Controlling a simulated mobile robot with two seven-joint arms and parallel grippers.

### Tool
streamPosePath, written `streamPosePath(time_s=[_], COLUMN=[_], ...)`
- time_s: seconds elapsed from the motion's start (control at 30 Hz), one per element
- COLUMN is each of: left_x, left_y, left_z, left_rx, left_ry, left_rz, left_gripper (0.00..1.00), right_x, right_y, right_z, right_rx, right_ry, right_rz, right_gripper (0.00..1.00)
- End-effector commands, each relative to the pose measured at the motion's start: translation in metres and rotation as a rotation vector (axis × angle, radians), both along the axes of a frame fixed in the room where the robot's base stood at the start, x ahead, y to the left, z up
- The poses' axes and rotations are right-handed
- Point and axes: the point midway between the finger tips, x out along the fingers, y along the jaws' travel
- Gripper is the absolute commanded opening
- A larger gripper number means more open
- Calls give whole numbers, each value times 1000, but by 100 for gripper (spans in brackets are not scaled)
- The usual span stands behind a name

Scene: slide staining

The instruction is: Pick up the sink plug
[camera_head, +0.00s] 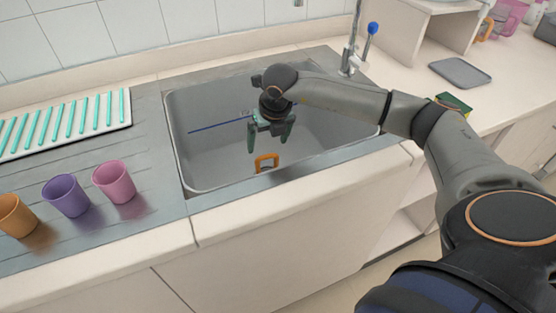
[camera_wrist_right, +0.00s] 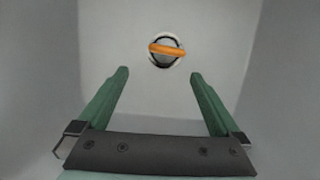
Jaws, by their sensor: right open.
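The sink plug (camera_wrist_right: 166,50) sits at the bottom of the grey basin, seen from above in the right wrist view as a dark disc with an orange handle across it and a pale ring around it. In the head view its orange handle (camera_head: 266,161) shows near the basin's front wall. My right gripper (camera_head: 271,140) is inside the basin, pointing down, above the plug and apart from it. In the right wrist view its two green fingers (camera_wrist_right: 158,72) are spread, with nothing between them. The plug appears beyond the fingertips. My left gripper is not in view.
The sink basin (camera_head: 215,165) has walls on all sides of the gripper. A tap (camera_head: 352,50) with a blue lever stands at the back right. Orange, purple (camera_head: 66,195) and pink cups and a white rack (camera_head: 65,122) stand left. A sponge (camera_head: 452,103) lies right.

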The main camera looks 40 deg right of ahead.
Motion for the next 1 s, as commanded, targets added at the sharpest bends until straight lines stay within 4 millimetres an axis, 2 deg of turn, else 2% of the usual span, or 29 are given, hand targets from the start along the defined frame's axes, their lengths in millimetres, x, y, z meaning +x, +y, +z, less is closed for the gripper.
streamPosePath(time_s=[0.17,0.43,0.73,1.0], left_x=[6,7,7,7], left_y=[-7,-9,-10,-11], left_z=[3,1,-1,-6], left_rx=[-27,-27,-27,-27], left_ry=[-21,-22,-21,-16], left_rz=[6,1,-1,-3], left_gripper=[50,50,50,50], right_x=[0,12,21,35], right_y=[-6,-8,-11,-16], right_z=[-15,-61,-82,-115], right_rx=[-21,-20,-20,-19], right_ry=[29,28,25,25], right_rz=[-19,-18,-16,-17], right_gripper=[100,100,100,100])
